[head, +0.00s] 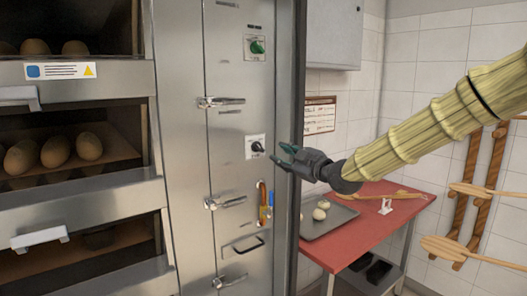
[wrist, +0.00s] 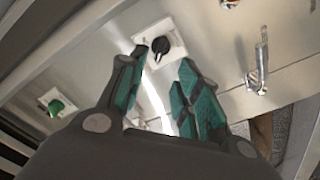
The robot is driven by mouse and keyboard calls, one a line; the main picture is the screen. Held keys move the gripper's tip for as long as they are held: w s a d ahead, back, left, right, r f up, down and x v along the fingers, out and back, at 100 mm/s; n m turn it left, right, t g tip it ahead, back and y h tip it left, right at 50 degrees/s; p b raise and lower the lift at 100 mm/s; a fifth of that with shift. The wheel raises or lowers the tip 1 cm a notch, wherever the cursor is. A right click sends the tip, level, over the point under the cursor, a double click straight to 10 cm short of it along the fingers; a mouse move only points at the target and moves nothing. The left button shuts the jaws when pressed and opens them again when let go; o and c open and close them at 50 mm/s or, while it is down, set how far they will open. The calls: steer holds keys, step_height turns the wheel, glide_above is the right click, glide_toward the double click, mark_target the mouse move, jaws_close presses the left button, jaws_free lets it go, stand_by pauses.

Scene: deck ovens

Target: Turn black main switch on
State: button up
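The black main switch (head: 257,147) is a rotary knob on a white plate on the steel oven panel (head: 229,122). In the wrist view the black knob (wrist: 160,46) lies just beyond the fingertips, nearer the left finger. My gripper (head: 282,156) comes from the right, with its green-padded fingers close in front of the switch. In the wrist view my gripper (wrist: 168,75) has its fingers apart with nothing between them. I cannot tell whether a fingertip touches the plate.
A green knob (head: 257,47) sits higher on the panel. Latch handles (head: 222,102) stick out above and below the black switch. Tools (head: 264,205) hang lower down. Oven decks with bread (head: 55,152) are at left, and a red table (head: 372,218) with a tray (head: 325,218) is at right.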

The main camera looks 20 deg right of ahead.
mark_target(261, 149)
steer(key=shift+p+x, duration=1.75)
steer(key=shift+x, duration=3.5)
steer(key=shift+f, duration=0.15)
steer(key=shift+c, duration=0.5)
jaws_close()
